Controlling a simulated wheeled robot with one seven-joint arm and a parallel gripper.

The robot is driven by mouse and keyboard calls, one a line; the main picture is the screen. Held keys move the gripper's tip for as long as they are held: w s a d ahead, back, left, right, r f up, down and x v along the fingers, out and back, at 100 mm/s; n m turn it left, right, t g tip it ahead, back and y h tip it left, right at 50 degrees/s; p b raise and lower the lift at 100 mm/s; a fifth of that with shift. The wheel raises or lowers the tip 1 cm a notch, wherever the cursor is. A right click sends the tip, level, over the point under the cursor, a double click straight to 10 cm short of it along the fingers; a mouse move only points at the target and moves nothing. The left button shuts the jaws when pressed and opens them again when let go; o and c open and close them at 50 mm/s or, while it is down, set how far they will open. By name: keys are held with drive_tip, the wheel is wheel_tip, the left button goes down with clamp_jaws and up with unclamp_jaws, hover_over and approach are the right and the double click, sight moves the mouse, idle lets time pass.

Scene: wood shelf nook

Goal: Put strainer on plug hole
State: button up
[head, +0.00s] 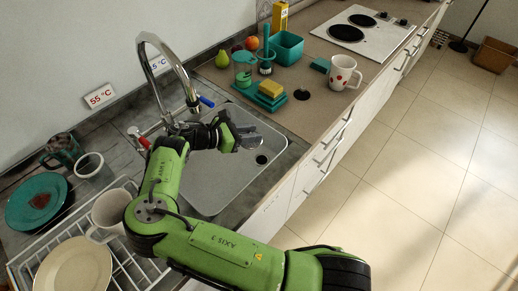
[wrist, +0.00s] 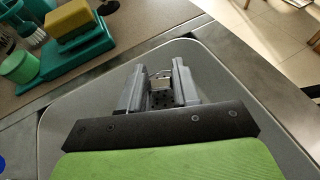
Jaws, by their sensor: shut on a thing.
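My gripper (head: 250,138) is over the grey sink basin (head: 205,185), close to the dark round plug hole (head: 261,159) and a little up and left of it in the head view. In the wrist view my gripper (wrist: 160,75) is shut on a small dark grey perforated piece, the strainer (wrist: 161,99), which shows between its fingers. The strainer cannot be made out in the head view. The plug hole is hidden in the wrist view. I cannot tell the height of the strainer above the basin.
The chrome faucet (head: 165,60) arches at the back left of the basin. A green tray with a yellow sponge (head: 271,89), a black stopper-like piece (head: 302,94) and a spotted mug (head: 342,72) stand on the counter. A dish rack (head: 125,262) is at lower left.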

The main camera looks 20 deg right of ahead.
drive_tip(key=b, duration=0.3)
approach(262, 160)
drive_tip(key=d, duration=0.3)
drive_tip(key=w+d+r, duration=0.1)
drive_tip(key=d, duration=0.1)
drive_tip(key=shift+d, duration=0.1)
drive_tip(key=d, duration=0.4)
drive_tip(key=shift+w+d+f, duration=0.1)
drive_tip(key=shift+w+f, duration=0.05)
drive_tip(key=shift+w, duration=0.25)
drive_tip(key=shift+f+b, duration=0.3)
drive_tip(key=shift+f, duration=0.25)
drive_tip(key=shift+a, duration=0.25)
drive_tip(key=o, duration=1)
drive_tip(key=shift+o, duration=0.2)
drive_tip(key=shift+r, duration=0.1)
drive_tip(key=p+v, duration=0.1)
drive_tip(key=v, duration=1.1)
drive_tip(key=shift+d, duration=0.1)
